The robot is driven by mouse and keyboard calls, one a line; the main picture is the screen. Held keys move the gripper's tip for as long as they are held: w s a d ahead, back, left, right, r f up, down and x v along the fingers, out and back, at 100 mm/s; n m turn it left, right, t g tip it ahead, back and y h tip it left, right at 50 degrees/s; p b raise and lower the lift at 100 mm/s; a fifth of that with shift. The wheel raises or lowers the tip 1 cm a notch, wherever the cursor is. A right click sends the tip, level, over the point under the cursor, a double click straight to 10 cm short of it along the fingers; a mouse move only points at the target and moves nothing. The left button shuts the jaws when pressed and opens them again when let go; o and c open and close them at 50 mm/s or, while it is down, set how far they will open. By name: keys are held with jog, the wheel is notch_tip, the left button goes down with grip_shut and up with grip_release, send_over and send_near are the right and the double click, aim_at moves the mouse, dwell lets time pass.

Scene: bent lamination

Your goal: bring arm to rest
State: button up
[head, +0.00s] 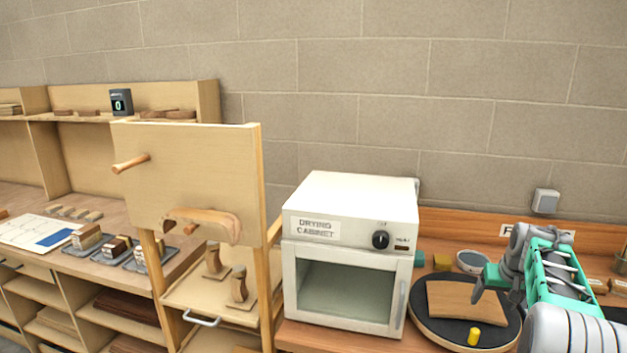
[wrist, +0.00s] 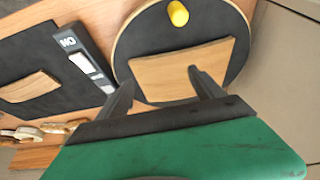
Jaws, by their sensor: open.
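My arm is at the right of the head view. My gripper (head: 482,284) hangs above a round black turntable-like board (head: 430,318). In the wrist view my gripper (wrist: 160,85) shows two dark fingers spread apart with nothing between them. A curved wooden piece (head: 462,302) lies on the round board (wrist: 215,100), and it also shows in the wrist view (wrist: 180,70) just beyond the fingertips. I cannot tell whether a fingertip touches it.
A yellow cylinder (head: 473,336) stands on the round board. A white drying cabinet (head: 345,250) is left of it, its window closed. A small bowl (head: 471,262) sits behind. In the wrist view a black mat (wrist: 55,65) holds another wooden piece (wrist: 30,87).

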jog(key=s+a+r+n, duration=0.1)
jog(key=s+a+r, duration=0.25)
jog(key=a, duration=0.55)
jog(key=s+a+r, duration=0.2)
jog(key=s+a, duration=0.3)
jog(key=a, duration=0.5)
jog(key=s+a+f+n, duration=0.1)
jog(key=s+a+f, duration=0.1)
jog(key=s+a, duration=0.4)
jog(key=s+a+f+y, duration=0.1)
jog(key=s+a, duration=0.4)
jog(key=s, duration=0.6)
jog(key=shift+a+f+n, duration=0.4)
jog(key=shift+f, duration=0.25)
jog(key=shift+s, duration=0.15)
